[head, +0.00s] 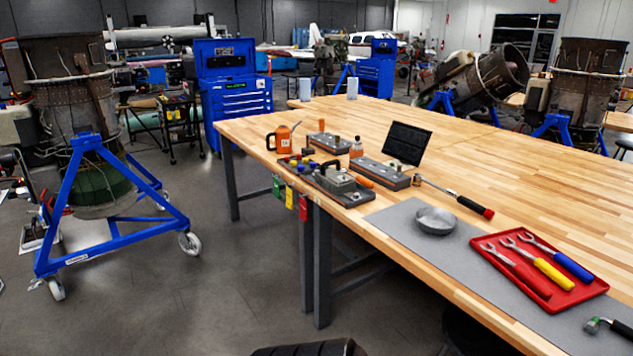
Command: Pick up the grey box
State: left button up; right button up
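Several grey box-like things stand near the left edge of the wooden table in the head view. One is a grey box with a black handle (340,180), on a dark base at the table edge. A similar grey box (333,146) lies farther back. I cannot tell which one the task means. Neither of my grippers shows in this view, and no gripper touches these boxes.
The wooden table (520,190) holds an orange can (284,139), a black screen (407,143), a torque wrench (456,196), a metal bowl (435,221) on a grey mat (398,222), and a red tool tray (573,292). A blue turbine stand (112,243) stands left; floor between is clear.

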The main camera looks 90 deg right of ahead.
aim_at(327, 179)
jog(key=z, duration=2.9)
jog(key=i+j, duration=0.25)
jog(key=i, duration=0.2)
jog(key=i+j, duration=0.3)
jog(key=i+z, duration=0.05)
jog(key=i, duration=0.1)
